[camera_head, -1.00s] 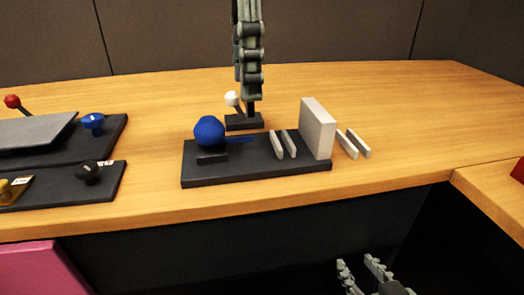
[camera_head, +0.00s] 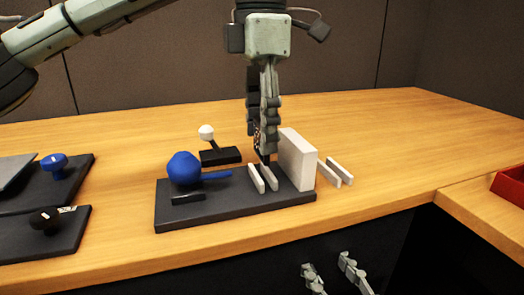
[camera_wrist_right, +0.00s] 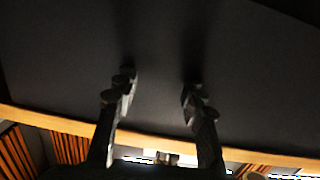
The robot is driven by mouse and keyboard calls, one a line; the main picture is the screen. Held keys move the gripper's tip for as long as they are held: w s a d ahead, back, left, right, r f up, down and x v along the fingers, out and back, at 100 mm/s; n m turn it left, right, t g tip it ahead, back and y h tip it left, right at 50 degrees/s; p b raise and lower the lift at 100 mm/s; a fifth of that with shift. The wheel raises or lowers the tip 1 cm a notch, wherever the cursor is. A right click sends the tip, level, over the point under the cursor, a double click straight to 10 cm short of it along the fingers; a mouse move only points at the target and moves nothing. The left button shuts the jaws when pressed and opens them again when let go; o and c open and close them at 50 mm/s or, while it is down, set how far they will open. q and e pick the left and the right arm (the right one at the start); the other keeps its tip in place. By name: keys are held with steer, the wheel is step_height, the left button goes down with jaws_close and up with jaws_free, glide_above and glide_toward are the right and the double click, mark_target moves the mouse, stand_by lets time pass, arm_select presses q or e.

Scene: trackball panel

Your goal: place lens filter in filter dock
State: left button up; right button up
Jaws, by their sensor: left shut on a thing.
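My left gripper (camera_head: 265,152) points down over the dark trackball panel (camera_head: 235,208), just left of a white upright slab. It is shut on a small dark piece, likely the lens filter, mostly hidden by the fingers. Its fingertips are right above and behind two short pale rails (camera_head: 257,180), which look like the filter dock. I cannot tell whether the piece is between the rails. My right gripper (camera_head: 326,262) is open and empty, low in front of the desk; its spread fingers also show in the right wrist view (camera_wrist_right: 159,84).
The white slab (camera_head: 298,162) stands close right of the left gripper, with two more pale rails (camera_head: 335,172) beyond it. A blue ball (camera_head: 184,168) sits on the panel's left. A white-knobbed lever (camera_head: 207,133) stands behind. Other panels lie left, a red tray (camera_head: 510,186) right.

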arm_select(q)
steer(key=shift+w+d+f, duration=0.1)
steer(key=shift+f, duration=0.2)
step_height(320, 180, down, 3)
steer(key=shift+f+b, duration=0.2)
steer(key=shift+b, duration=0.1)
steer(key=shift+f, duration=0.1)
arm_select(e)
steer(key=r, duration=0.1)
steer(key=a+r+t, duration=0.1)
steer(key=shift+s+a+r+y, duration=0.15)
steer(key=shift+r+y, duration=0.2)
steer(key=shift+y, duration=0.05)
arm_select(q)
steer(key=shift+f, duration=0.1)
steer(key=o, duration=1)
steer(key=shift+o, duration=0.2)
arm_select(e)
steer(key=shift+a+r+t, duration=0.1)
steer(key=shift+r+t, duration=0.2)
steer(key=shift+r, duration=0.1)
